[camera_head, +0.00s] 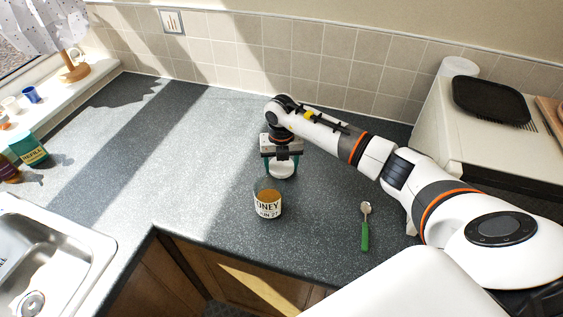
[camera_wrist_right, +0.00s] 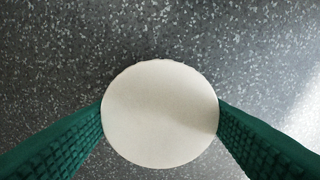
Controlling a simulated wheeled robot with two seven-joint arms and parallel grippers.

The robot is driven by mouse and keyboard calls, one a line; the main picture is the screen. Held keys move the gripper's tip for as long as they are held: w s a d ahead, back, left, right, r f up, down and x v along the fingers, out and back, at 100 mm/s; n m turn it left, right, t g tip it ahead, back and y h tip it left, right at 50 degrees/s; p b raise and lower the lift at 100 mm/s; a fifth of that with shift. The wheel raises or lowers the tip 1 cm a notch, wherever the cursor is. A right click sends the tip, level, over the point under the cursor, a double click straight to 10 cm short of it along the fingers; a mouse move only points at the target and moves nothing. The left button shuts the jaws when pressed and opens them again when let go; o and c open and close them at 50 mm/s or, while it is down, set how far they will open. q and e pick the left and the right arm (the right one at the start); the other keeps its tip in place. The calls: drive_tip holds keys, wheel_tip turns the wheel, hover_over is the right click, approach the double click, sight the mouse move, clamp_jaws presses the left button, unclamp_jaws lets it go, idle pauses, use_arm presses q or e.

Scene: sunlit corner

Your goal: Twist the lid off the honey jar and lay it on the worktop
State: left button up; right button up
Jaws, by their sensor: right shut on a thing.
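The honey jar (camera_head: 268,203) stands upright and open on the grey worktop (camera_head: 185,185), with amber honey showing inside and a label on its front. My right gripper (camera_head: 281,166) is behind the jar and apart from it. Its green fingers are shut on the round white lid (camera_head: 281,171), one on each side. In the right wrist view the lid (camera_wrist_right: 160,114) fills the space between the fingers, with speckled worktop behind it. I cannot tell whether the lid touches the worktop. My left gripper is not in view.
A green-handled spoon (camera_head: 365,228) lies right of the jar. The sink (camera_head: 60,245) and bottles (camera_head: 30,150) are at the left. The worktop left of the jar is clear.

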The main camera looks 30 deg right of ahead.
drive_tip(key=shift+s+f+b, duration=0.1)
drive_tip(key=shift+f+b, duration=0.3)
